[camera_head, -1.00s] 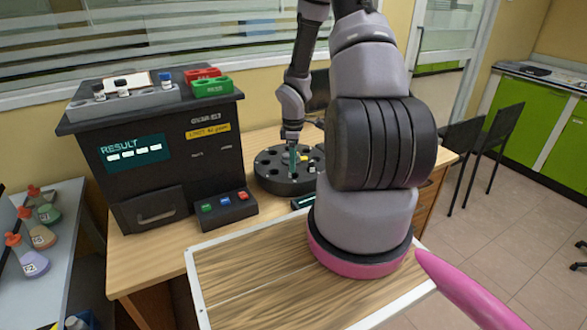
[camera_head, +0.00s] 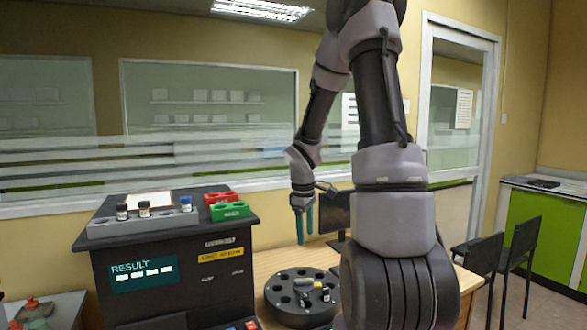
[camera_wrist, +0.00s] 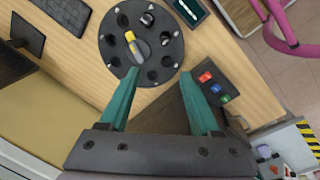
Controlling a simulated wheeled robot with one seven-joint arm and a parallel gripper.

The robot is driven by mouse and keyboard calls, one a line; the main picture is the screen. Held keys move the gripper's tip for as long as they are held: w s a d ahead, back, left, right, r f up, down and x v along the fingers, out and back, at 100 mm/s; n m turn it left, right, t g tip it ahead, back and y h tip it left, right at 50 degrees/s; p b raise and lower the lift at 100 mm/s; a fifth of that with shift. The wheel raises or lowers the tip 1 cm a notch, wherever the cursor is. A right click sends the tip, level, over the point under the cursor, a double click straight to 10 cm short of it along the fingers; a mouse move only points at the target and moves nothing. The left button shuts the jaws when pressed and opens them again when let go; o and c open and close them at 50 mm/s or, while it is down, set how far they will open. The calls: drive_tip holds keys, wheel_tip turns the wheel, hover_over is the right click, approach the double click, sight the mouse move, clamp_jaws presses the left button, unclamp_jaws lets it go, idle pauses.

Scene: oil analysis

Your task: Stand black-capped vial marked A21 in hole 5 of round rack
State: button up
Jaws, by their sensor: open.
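The round rack (camera_head: 275,300) is a dark disc with a ring of holes on the bench; it also shows in the wrist view (camera_wrist: 113,52). A small pale-topped piece (camera_wrist: 147,18) sits at one hole of it; I cannot tell whether it is a vial. Two black-capped vials (camera_head: 122,212) (camera_head: 144,209) stand in a grey rack (camera_head: 105,230) on top of the black machine. Their marks are too small to read, so I cannot pick out A21. My gripper (camera_head: 303,224) is open and empty above the round rack; its teal fingers show in the wrist view (camera_wrist: 161,74).
A yellow-and-grey piece (camera_wrist: 133,40) lies at the round rack's middle. The grey rack also holds a blue-capped vial (camera_head: 186,204). Red (camera_head: 216,198) and green (camera_head: 232,210) holders stand beside it. A monitor (camera_head: 337,215) stands behind the round rack. A keyboard (camera_wrist: 65,13) lies nearby.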

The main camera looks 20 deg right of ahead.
drive_tip(key=s+a+r+m+t+y, duration=0.1)
drive_tip(key=s+a+r+m+t, duration=0.1)
drive_tip(key=s+a+r+m, duration=0.2)
drive_tip(key=s+a+r+m+t+y, duration=0.1)
drive_tip(key=s+a+r+m, duration=0.3)
drive_tip(key=s+r, duration=0.4)
drive_tip(key=s+a+r+m+t+y, duration=0.1)
drive_tip(key=s+a+r+m, duration=0.3)
drive_tip(key=r, duration=0.8)
drive_tip(key=shift+s+t, duration=0.9)
drive_tip(key=shift+s, duration=0.25)
